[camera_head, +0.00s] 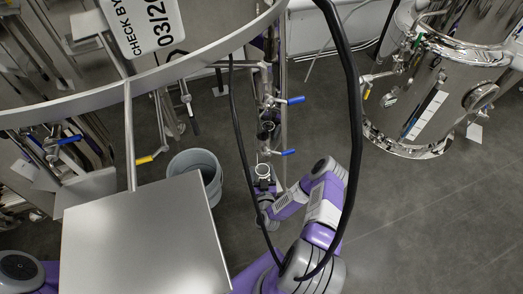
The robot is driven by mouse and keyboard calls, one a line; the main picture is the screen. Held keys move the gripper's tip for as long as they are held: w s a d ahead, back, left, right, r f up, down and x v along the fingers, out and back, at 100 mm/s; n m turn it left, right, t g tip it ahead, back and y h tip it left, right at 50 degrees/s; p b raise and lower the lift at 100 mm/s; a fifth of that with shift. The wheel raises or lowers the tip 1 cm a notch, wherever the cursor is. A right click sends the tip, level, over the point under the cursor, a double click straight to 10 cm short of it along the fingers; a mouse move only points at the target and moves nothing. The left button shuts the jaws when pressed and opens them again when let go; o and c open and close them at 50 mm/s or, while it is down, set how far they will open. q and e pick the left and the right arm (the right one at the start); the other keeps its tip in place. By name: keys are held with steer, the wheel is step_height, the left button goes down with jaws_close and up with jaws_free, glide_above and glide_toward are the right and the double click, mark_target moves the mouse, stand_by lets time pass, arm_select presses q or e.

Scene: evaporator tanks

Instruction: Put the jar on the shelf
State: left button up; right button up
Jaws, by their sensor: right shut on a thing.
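My right arm reaches up from the bottom middle, and my right gripper (263,184) is at its far end, below the pipework. It is shut on a small round thing with a pale rim, which looks like the jar (262,170). The jar is small here and partly hidden by the gripper. A flat square metal plate (145,245), which looks like the shelf, lies left of the gripper and its top is bare. The jar is apart from it. My left gripper is out of view; only part of my left arm shows at the lower left.
A grey bucket (207,168) stands on the floor left of the jar. Pipes with blue-handled valves (289,100) rise behind the gripper. Black cables (352,110) hang across my right arm. A shiny tank (425,85) stands right, with open floor below.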

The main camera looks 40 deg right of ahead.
steer(key=shift+s, duration=0.15)
steer(key=o, duration=1.1)
steer(key=shift+s+a+r, duration=0.1)
steer(key=shift+s+a, duration=0.1)
steer(key=p+v, duration=0.4)
steer(key=v, duration=0.7)
steer(key=shift+s, duration=0.4)
steer(key=shift+a, duration=0.1)
